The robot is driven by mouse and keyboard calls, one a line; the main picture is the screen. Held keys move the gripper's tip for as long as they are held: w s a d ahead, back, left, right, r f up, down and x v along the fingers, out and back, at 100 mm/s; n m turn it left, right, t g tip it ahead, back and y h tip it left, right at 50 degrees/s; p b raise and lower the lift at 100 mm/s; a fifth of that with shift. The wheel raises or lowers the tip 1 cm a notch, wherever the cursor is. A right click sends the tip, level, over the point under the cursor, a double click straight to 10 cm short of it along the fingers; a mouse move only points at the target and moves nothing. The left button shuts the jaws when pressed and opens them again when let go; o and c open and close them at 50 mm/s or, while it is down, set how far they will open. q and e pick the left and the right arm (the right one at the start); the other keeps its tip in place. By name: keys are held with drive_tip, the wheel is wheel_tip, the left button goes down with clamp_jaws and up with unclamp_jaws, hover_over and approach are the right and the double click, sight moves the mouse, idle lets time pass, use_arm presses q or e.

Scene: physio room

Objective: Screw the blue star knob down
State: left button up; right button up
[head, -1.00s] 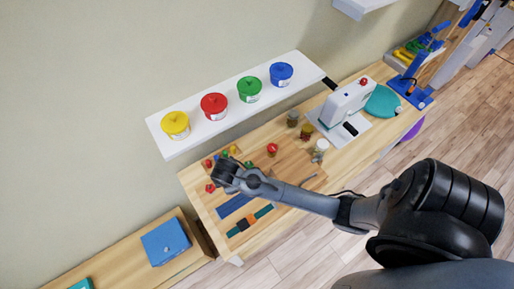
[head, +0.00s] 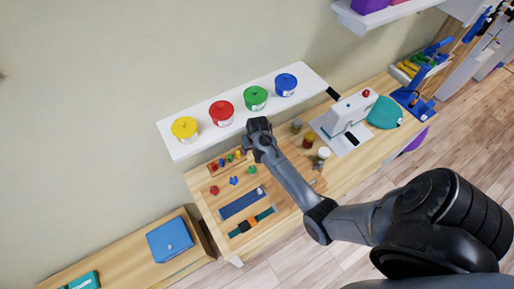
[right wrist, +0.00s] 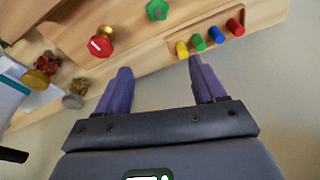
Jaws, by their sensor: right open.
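The blue star knob (head: 234,181) lies on the wooden table in the head view, between a red star knob (head: 214,190) and a green star knob (head: 252,170). The blue knob is not visible in the right wrist view, where the green star knob (right wrist: 157,10) shows at the top edge. My right gripper (head: 258,128) is above the back of the table, behind and to the right of the blue knob. In the right wrist view its two fingers (right wrist: 160,65) are apart with nothing between them. My left gripper is not in view.
A red knob on a brass base (right wrist: 100,43) and a rack of coloured pegs (right wrist: 210,40) lie beyond my fingers. A white shelf (head: 176,150) with coloured tubs overhangs the table's back.

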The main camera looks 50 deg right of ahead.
drive_tip(key=shift+s+d+f+m, duration=0.25)
drive_tip(key=shift+m, duration=0.4)
drive_tip(key=shift+s+d+f+m, duration=0.2)
drive_tip(key=shift+d+f+m, duration=0.05)
drive_tip(key=shift+m, duration=0.4)
drive_tip(key=shift+s+f, duration=0.1)
drive_tip(key=s+f, duration=0.1)
drive_tip(key=s, duration=0.3)
drive_tip(key=s+f+n+g+p, duration=0.1)
drive_tip(key=s+f, duration=0.1)
drive_tip(key=s, duration=0.2)
drive_tip(key=s+f+g+p, duration=0.1)
drive_tip(key=s, duration=0.3)
drive_tip(key=shift+s+a+f+n, duration=0.3)
drive_tip(key=shift+s+a, duration=0.05)
drive_tip(key=shift+a, duration=0.05)
drive_tip(key=s+a, duration=0.1)
drive_tip(key=s+r+n, duration=0.1)
drive_tip(key=shift+s+a+r+h, duration=0.15)
drive_tip(key=shift+s+a+h, duration=0.15)
drive_tip(key=shift+a+h, duration=0.1)
drive_tip(key=s+a+r+n+t+y+p, duration=0.1)
drive_tip(key=a+r+n, duration=0.8)
drive_tip(key=a+r, duration=1.1)
drive_tip(key=s+t+y, duration=0.1)
drive_tip(key=s+t, duration=0.1)
drive_tip(key=s, duration=0.1)
drive_tip(key=shift+s+a+r+t+p, duration=0.2)
drive_tip(key=shift+a+r+t+p, duration=0.1)
drive_tip(key=shift+r+p, duration=0.1)
